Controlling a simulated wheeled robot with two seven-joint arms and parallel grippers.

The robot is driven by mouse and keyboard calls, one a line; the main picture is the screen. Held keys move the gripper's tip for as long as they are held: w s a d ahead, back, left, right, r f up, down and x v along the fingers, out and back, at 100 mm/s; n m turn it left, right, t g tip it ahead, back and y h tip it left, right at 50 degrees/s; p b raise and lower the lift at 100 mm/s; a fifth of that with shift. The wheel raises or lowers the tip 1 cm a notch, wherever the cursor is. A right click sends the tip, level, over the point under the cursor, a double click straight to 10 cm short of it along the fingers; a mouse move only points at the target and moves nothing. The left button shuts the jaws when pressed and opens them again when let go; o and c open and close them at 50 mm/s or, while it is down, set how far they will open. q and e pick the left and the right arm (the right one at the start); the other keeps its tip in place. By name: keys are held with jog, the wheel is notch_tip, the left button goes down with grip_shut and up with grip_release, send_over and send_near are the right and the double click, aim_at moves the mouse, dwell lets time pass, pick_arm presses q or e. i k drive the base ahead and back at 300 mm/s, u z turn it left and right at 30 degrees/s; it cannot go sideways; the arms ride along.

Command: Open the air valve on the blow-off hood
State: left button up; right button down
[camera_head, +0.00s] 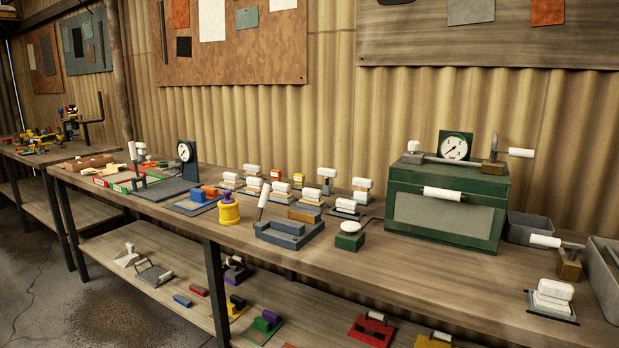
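A dark green box, which looks like the blow-off hood (405,183), stands toward the right of the long workbench. Its front has a greyish window panel (440,218) with a white-gripped handle (443,194) along its top edge. On top are a round white gauge (455,148), a horizontal pipe and a small white knob (414,147) at the left. At the pipe's right end is a brownish valve body (493,158), with a white-gripped lever (521,152) sticking out level to the right. Neither of my grippers is in view.
A grey bin (530,226) and a small brass fitting with a white handle (544,241) stand right of the hood. White-handled blocks (552,296) lie at the front right. Many small fixtures crowd the bench to the left. The bench top (420,270) before the hood is clear.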

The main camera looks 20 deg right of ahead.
aim_at(525, 153)
jog(key=u, duration=1.9)
jog(key=k, duration=1.45)
jog(key=z, duration=1.8)
